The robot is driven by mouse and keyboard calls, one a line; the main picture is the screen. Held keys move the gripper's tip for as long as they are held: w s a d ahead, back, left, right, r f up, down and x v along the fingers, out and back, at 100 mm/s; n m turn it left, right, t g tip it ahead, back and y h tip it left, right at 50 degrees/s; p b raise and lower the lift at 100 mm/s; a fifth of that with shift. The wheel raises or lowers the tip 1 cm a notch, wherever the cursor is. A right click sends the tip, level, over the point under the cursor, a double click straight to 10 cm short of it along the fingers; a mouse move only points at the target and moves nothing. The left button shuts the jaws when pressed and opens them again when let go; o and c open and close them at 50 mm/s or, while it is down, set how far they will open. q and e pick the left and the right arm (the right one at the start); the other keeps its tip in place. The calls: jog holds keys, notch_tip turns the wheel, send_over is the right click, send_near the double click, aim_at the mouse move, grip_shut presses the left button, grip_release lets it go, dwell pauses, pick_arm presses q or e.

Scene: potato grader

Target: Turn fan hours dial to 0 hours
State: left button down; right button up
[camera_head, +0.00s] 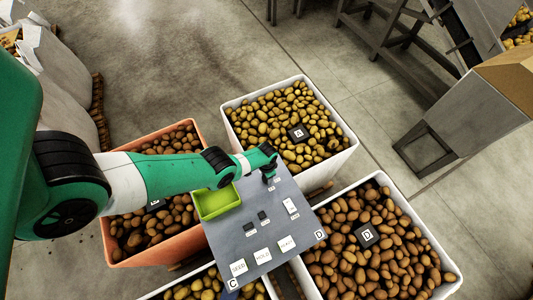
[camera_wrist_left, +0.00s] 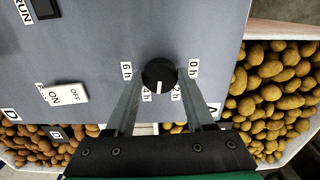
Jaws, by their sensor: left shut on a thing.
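The fan hours dial (camera_wrist_left: 160,73) is a round black knob on the grey panel (camera_head: 270,215). In the left wrist view, labels around it read 6 h, 4 h, 2 h and 0 h from left to right. Its white pointer mark points down in the picture, between the 4 h and 2 h labels. My left gripper (camera_head: 269,177) reaches the panel's far end in the head view, and the arm's end hides the dial there. In the wrist view its two fingers stand on either side of the knob, shut on it. My right gripper is not in view.
A green tray (camera_head: 216,190) sits on the panel's left edge. An ON/OFF switch (camera_wrist_left: 65,94) and cards reading SEED, HOLD and READY (camera_head: 286,243) are on the panel. Potato crates surround it, including a white one (camera_head: 355,145) and an orange one (camera_head: 150,258).

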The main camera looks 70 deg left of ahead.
pick_arm(q)
jog(key=n, duration=0.4)
jog(key=shift+n, duration=0.3)
jog(key=n, duration=1)
jog(key=shift+f, duration=0.1)
jog(key=n, duration=0.4)
jog(key=shift+n, duration=0.4)
jog(key=shift+c, duration=1.3)
grip_release()
jog(key=shift+w, duration=0.1)
